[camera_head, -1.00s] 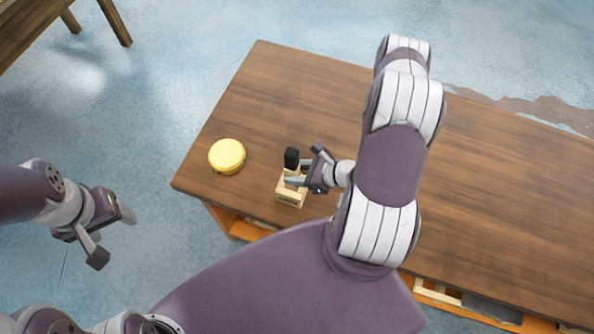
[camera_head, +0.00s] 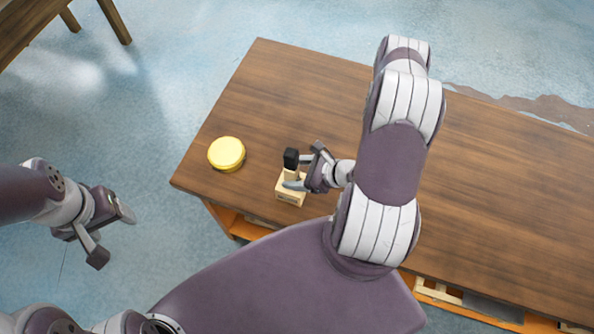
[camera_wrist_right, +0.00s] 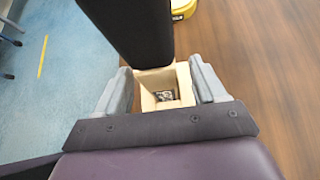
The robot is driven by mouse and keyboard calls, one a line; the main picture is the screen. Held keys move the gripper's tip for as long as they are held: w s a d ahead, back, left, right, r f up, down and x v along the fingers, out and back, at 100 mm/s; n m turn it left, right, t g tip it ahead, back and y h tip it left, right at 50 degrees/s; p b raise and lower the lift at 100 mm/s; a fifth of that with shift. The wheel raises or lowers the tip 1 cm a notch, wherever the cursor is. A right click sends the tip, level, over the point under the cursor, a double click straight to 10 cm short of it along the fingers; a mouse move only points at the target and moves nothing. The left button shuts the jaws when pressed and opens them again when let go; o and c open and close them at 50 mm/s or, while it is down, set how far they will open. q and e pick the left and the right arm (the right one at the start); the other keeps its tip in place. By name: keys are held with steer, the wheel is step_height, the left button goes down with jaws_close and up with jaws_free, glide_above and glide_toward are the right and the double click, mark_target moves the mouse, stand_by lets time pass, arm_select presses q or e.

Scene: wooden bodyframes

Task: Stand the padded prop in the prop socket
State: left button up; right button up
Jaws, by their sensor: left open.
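The padded prop is upright or nearly so, its black pad (camera_head: 291,158) on top of a short pale wooden stem (camera_head: 290,173). Its lower end meets the pale wooden socket block (camera_head: 289,194) on the table; how deep it sits is hidden. In the right wrist view the pad (camera_wrist_right: 132,30) passes close to the camera, and pale wood with a dark hollow (camera_wrist_right: 163,94) shows between the spread fingers. My left gripper (camera_head: 112,233) is open and empty over the floor.
A round yellow thing (camera_head: 226,153) lies on the brown table (camera_head: 260,100) left of the prop. The near left table edge is close to the socket. My right arm covers the table's middle; the right side is bare. Another wooden table (camera_head: 30,30) stands at the top left.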

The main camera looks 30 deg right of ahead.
steer(key=shift+d, duration=0.1)
steer(key=shift+s+d+r, duration=0.2)
steer(key=shift+s+d, duration=0.05)
steer(key=b+v, duration=0.1)
steer(key=v, duration=1)
steer(key=shift+s+r+b, duration=0.25)
steer(key=shift+r+b, duration=0.05)
steer(key=shift+b, duration=0.1)
steer(key=shift+d, duration=0.1)
